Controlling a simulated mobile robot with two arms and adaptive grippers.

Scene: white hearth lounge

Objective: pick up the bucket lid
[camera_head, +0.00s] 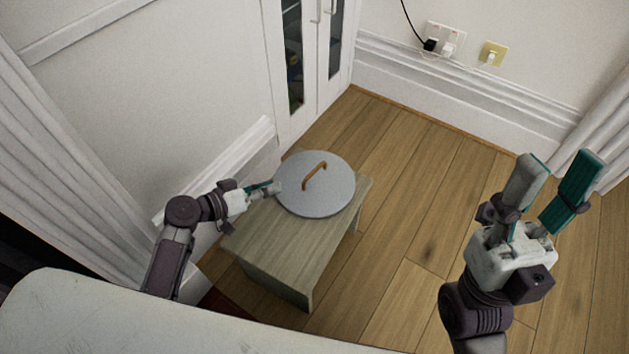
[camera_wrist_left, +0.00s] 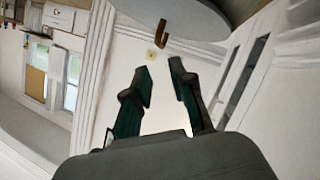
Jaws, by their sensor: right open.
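The bucket lid (camera_head: 327,198) is a round grey disc with a brown arched handle (camera_head: 315,176). It lies flat on a small wooden table (camera_head: 285,243). My left gripper (camera_head: 266,188) is at the lid's left edge, short of the handle; I cannot tell whether it touches the lid. In the left wrist view, my left gripper (camera_wrist_left: 160,66) has its fingers apart with nothing between them. The lid (camera_wrist_left: 190,18) and its handle (camera_wrist_left: 155,34) show beyond the fingertips, at the top. My right gripper (camera_head: 561,181) is open and empty, raised over the floor at the right.
A white glass-fronted cabinet (camera_head: 331,50) stands behind the table. A white wall (camera_head: 160,90) with a raised ledge runs close along the table's left side. A pale surface (camera_head: 110,318) fills the bottom left. Wooden floor (camera_head: 410,180) is clear right of the table.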

